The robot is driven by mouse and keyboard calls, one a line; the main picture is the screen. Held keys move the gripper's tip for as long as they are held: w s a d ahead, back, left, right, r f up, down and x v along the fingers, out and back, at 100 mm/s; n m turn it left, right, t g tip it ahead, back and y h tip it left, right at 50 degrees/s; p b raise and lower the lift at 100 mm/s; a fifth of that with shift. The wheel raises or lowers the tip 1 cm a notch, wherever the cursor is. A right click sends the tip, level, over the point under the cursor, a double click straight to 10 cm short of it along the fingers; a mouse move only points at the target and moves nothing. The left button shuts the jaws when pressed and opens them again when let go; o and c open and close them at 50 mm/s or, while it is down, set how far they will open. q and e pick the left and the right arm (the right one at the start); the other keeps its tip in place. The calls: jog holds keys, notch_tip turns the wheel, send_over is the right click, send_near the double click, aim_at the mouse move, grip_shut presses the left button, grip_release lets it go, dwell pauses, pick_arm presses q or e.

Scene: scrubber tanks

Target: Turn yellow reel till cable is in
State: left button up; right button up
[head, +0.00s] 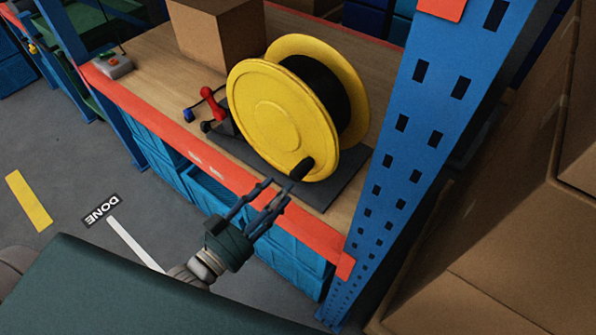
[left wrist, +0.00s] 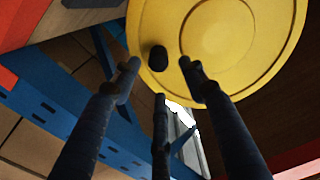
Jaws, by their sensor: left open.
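The yellow reel (head: 275,123) stands upright on a dark base plate on the wooden shelf, with black cable (head: 322,88) wound between its two discs. Its black crank knob (head: 301,169) sits low on the near disc. My left gripper (head: 275,190) is open and empty in front of the shelf edge, just short of the knob. In the left wrist view the reel (left wrist: 226,35) fills the upper right, and the knob (left wrist: 158,58) shows just beyond and between the spread fingertips, apparently untouched. My right gripper is not in view.
A blue upright (head: 409,130) rises right of the reel. An orange-red shelf edge (head: 230,180) runs in front. A cardboard box (head: 215,40) stands behind the reel, and a red-handled part (head: 211,103) lies left of it. Blue crates (head: 207,190) sit below.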

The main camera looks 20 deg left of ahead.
aim_at(294, 178)
pick_arm(q)
jog(key=p+x, duration=0.1)
jog(key=x, duration=0.6)
jog(key=shift+w+d+f, duration=0.1)
jog(key=shift+w+d, duration=0.1)
jog(key=shift+w, duration=0.1)
grip_shut()
